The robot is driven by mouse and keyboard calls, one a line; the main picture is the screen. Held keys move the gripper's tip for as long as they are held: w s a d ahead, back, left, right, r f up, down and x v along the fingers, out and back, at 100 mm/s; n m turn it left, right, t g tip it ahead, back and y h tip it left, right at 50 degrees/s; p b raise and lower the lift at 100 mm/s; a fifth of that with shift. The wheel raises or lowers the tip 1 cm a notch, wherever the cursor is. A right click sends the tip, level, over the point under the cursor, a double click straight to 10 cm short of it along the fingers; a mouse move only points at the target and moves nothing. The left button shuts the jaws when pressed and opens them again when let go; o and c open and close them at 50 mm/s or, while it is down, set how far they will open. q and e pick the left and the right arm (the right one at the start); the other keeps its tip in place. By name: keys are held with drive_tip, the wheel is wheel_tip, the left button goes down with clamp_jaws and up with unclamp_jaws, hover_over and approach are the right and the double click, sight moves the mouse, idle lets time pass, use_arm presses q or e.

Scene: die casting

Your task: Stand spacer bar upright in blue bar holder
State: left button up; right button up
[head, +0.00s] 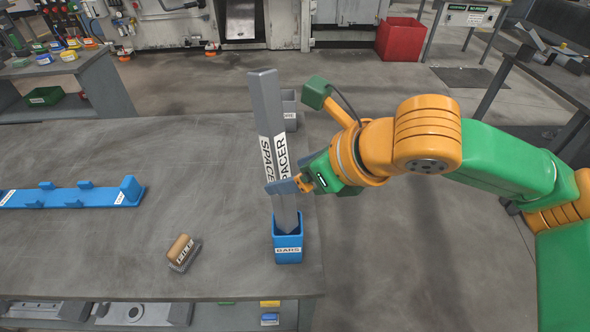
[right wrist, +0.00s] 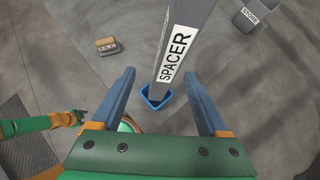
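The grey spacer bar (head: 270,110), with SPACER labels on its faces, stands roughly upright with its lower end inside the blue bar holder (head: 288,255), labelled BARS, near the table's right edge. My right gripper (head: 290,186) is at the lower part of the bar. In the right wrist view its fingers (right wrist: 165,105) are spread, with the spacer bar (right wrist: 180,45) between them and gaps visible on both sides. The blue holder's rim (right wrist: 157,97) shows around the bar's base. My left gripper (right wrist: 77,117) appears small at the left of that view, too small to read.
A wooden-backed brush (head: 183,252) lies left of the holder on the grey table (head: 120,180). A blue fixture (head: 75,196) lies at the left. A grey bin (head: 290,112) stands behind the bar. A red bin (head: 400,40) is on the floor. The table's middle is clear.

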drive_tip(key=v, duration=0.7)
drive_tip(key=shift+r, duration=0.1)
idle(0.7)
